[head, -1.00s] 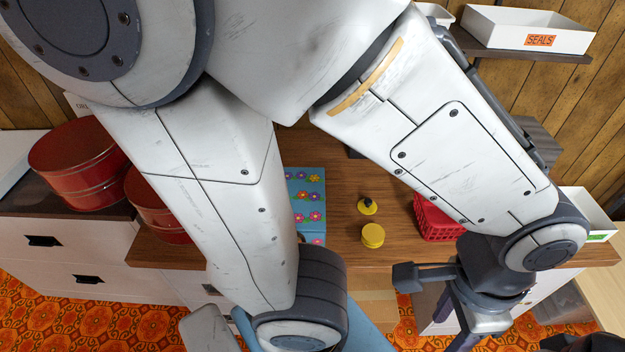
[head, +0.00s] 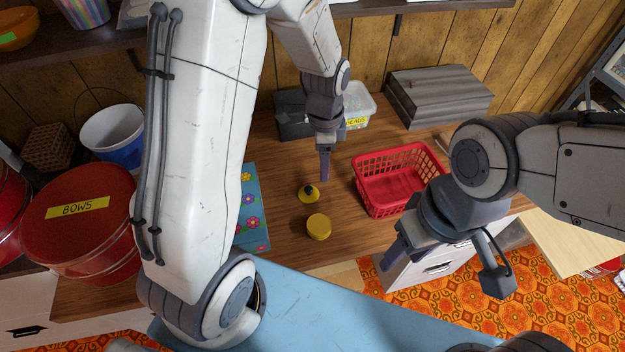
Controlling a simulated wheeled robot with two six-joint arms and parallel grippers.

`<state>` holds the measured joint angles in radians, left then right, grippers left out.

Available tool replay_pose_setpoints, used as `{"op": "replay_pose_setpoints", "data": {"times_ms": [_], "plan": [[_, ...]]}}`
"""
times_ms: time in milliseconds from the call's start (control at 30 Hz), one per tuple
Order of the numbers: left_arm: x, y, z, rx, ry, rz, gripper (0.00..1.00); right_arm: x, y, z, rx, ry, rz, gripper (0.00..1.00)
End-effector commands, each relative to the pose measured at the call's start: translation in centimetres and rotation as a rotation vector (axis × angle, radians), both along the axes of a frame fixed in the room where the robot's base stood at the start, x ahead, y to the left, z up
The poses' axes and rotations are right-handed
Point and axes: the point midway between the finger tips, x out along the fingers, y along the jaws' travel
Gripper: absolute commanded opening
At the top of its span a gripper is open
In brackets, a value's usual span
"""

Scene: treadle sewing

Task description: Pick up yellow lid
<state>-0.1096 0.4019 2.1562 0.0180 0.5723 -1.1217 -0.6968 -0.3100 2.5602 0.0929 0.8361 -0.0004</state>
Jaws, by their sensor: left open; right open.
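A yellow lid (head: 308,195) with a dark knob lies on the wooden table in the middle of the head view. A round yellow tin (head: 318,227) stands just in front of it. My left gripper (head: 325,174) points down behind and slightly right of the lid, apart from it. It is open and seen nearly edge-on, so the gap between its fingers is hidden. My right gripper (head: 443,275) is open and empty near the table's front edge, to the right of the tin, with its fingers spread wide.
A red basket (head: 362,196) stands right of the lid, close to both grippers. A blue flowered cloth or board (head: 250,215) lies to the left, partly hidden by my arm. A clear box (head: 359,103) and grey boxes (head: 437,95) stand at the back. Red tins (head: 75,235) are far left.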

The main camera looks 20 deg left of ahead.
Motion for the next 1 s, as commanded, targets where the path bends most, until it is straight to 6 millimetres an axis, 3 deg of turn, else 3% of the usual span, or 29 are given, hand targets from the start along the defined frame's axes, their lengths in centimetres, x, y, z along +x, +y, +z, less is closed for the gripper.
{"op": "replay_pose_setpoints", "data": {"times_ms": [100, 233, 500, 767, 1000], "plan": [[2.0, 3.2, -2.7, 0.009, 0.009, -0.084, 0.64, 0.0, 0.0, 0.2, 0.000, 0.000, 0.000, 0.50], [2.8, 4.7, -4.4, 0.011, 0.012, -0.140, 0.64, 0.0, 0.0, 0.2, 0.000, 0.000, 0.000, 0.50], [2.9, 4.7, -8.5, 0.011, 0.012, -0.155, 0.64, 0.0, 0.0, 0.5, 0.000, 0.000, 0.000, 0.50], [2.8, 4.6, -10.5, 0.011, 0.012, -0.154, 0.64, 0.0, 0.0, 0.9, 0.000, 0.000, 0.000, 0.50], [2.5, 4.6, -13.9, 0.011, 0.013, -0.154, 0.64, 0.0, 0.0, 1.6, 0.000, 0.000, 0.000, 0.50]]}}
